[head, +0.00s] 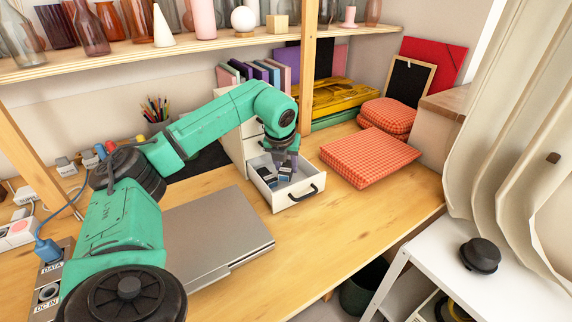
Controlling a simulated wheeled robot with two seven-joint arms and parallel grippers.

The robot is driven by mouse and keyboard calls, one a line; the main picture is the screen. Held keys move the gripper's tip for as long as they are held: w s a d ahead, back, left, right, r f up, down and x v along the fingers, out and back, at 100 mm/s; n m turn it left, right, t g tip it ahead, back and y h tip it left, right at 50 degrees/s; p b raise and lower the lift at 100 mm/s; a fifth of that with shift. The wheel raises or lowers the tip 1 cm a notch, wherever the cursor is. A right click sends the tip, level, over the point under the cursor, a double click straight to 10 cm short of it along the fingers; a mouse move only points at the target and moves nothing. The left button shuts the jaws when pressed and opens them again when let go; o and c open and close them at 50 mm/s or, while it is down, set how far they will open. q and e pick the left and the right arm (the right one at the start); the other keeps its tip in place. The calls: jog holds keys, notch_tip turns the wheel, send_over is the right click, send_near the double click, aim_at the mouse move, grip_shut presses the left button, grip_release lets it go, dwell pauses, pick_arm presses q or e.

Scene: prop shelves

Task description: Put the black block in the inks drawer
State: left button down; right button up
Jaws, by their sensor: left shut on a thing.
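The inks drawer (296,200) is pulled open from a small white drawer unit (231,142) on the wooden desk. Its front has a dark handle. My left gripper (286,163) points down over the open drawer, with its fingertips at or just inside the drawer. It is shut on a small dark thing, which looks like the black block (285,174); the fingers hide part of it. Another small dark piece with a pale part (268,178) lies in the drawer to the left. My right gripper is not in view.
A closed grey laptop (215,235) lies left of the drawer. A red checked cushion (368,157) lies to the right. A wooden shelf post (308,70) rises behind. Vases stand on the shelf (215,46) above. Bare desk (330,225) lies in front of the drawer.

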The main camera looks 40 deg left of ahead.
pick_arm(q)
jog(key=shift+c, duration=2.1)
grip_release()
jog(key=shift+f, duration=0.1)
jog(key=shift+r, duration=0.45)
jog(key=p+v, duration=0.1)
jog(key=v, duration=1)
jog(key=shift+r, duration=0.3)
jog(key=shift+s+d+f, duration=0.1)
jog(key=shift+s, duration=0.05)
